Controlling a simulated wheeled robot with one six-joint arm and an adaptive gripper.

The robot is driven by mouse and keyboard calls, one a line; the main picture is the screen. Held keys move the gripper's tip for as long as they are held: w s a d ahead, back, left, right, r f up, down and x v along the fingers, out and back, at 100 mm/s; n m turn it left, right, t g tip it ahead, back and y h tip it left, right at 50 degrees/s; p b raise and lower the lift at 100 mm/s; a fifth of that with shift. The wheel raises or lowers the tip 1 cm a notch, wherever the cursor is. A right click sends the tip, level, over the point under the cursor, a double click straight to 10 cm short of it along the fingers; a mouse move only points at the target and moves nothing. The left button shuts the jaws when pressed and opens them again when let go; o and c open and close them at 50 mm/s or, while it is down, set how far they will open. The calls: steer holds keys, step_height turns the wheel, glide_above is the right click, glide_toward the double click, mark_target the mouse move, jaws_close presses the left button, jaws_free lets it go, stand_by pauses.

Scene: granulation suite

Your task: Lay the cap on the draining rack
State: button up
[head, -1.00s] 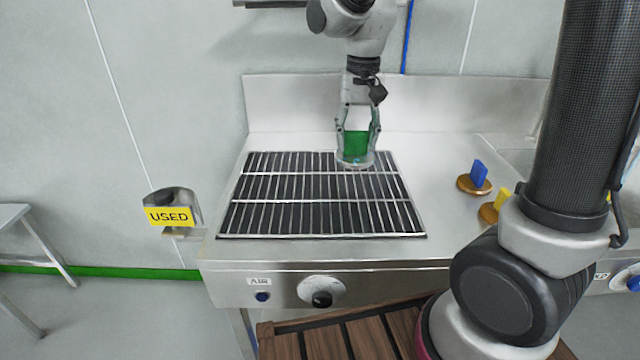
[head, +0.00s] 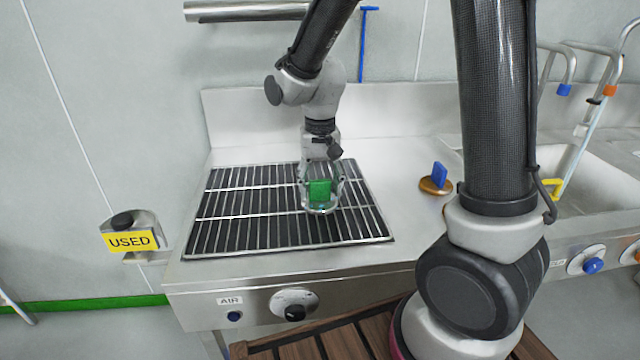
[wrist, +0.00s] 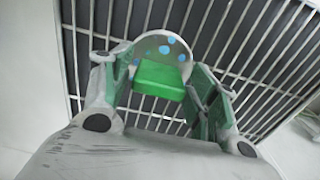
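The cap is a pale disc with blue spots and a green block handle (head: 320,190). In the wrist view its green handle (wrist: 159,78) stands between my fingers, with the disc beyond it. My gripper (head: 321,188) points down and is shut on the handle. The draining rack (head: 240,205) is a dark tray with metal bars set in the steel counter. The cap is over the right part of the rack, inside its edges. I cannot tell whether the disc touches the bars.
A brass disc with a blue handle (head: 438,178) lies on the counter right of the rack. A sink (head: 600,180) is further right. A holder marked USED (head: 130,241) hangs at the left. The rack's left part is clear.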

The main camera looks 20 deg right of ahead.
mark_target(320, 181)
steer(key=shift+r, duration=0.1)
step_height(320, 181, up, 12)
steer(key=s+d+r+n+t, duration=0.1)
steer(key=s+d+r+t, duration=0.1)
steer(key=s+d, duration=0.5)
steer(key=s+d+r+n+t, duration=0.1)
steer(key=s+d+r+t, duration=0.1)
steer(key=s+d, duration=0.6)
steer(key=s, duration=0.3)
steer(key=shift+r, duration=0.2)
steer(key=shift+s, duration=0.1)
stand_by(0.9)
